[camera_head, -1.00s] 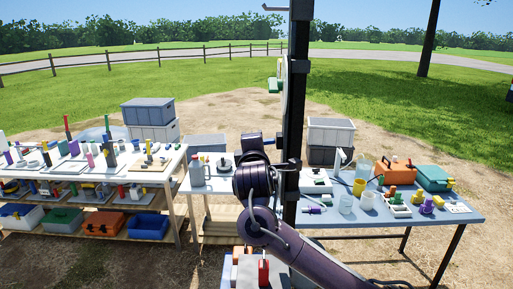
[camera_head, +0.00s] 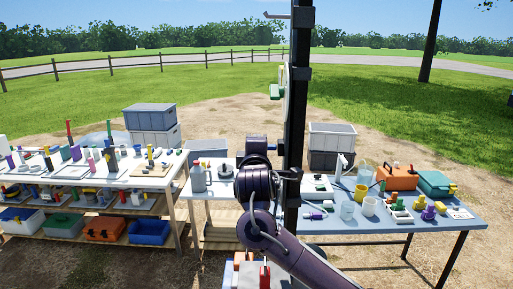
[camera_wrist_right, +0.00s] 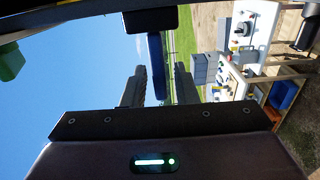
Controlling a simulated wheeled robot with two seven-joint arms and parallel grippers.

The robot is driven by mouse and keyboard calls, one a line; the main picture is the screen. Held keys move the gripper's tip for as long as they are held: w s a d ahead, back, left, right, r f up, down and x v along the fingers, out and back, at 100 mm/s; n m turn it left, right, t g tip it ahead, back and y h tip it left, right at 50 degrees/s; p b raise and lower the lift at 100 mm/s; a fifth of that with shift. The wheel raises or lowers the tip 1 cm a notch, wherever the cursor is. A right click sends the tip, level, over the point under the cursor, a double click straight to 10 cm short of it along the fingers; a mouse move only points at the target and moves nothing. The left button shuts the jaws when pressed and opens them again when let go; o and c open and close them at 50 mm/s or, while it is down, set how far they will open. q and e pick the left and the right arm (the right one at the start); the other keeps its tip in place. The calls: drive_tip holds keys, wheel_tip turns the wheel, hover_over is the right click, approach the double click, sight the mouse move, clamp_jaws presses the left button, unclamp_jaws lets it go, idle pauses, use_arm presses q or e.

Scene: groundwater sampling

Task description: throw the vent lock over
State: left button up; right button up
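A dark blue bar (camera_wrist_right: 157,68) hangs from a black block (camera_wrist_right: 150,20) in the right wrist view. It may be the vent lock, but I cannot tell for sure. My right gripper (camera_wrist_right: 160,84) is open, with one grey finger on each side of the bar and a visible gap on both sides. In the head view my right arm reaches up beside a black post (camera_head: 297,110), and its own links hide the fingertips. My left gripper is not in view.
A blue-topped table (camera_head: 440,235) with an orange case (camera_head: 397,178) and several cups stands right of the post. A white table (camera_head: 222,190) with a grey bottle (camera_head: 198,178) stands left of it. A loaded shelf bench (camera_head: 160,180) is further left. Grey crates (camera_head: 150,117) stand behind.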

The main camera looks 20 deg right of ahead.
drive_tip(key=shift+o, duration=0.4)
drive_tip(key=shift+s+a, duration=0.15)
drive_tip(key=shift+s, duration=0.15)
drive_tip(key=b+v, duration=0.2)
drive_tip(key=v, duration=0.5)
drive_tip(key=shift+s, duration=0.1)
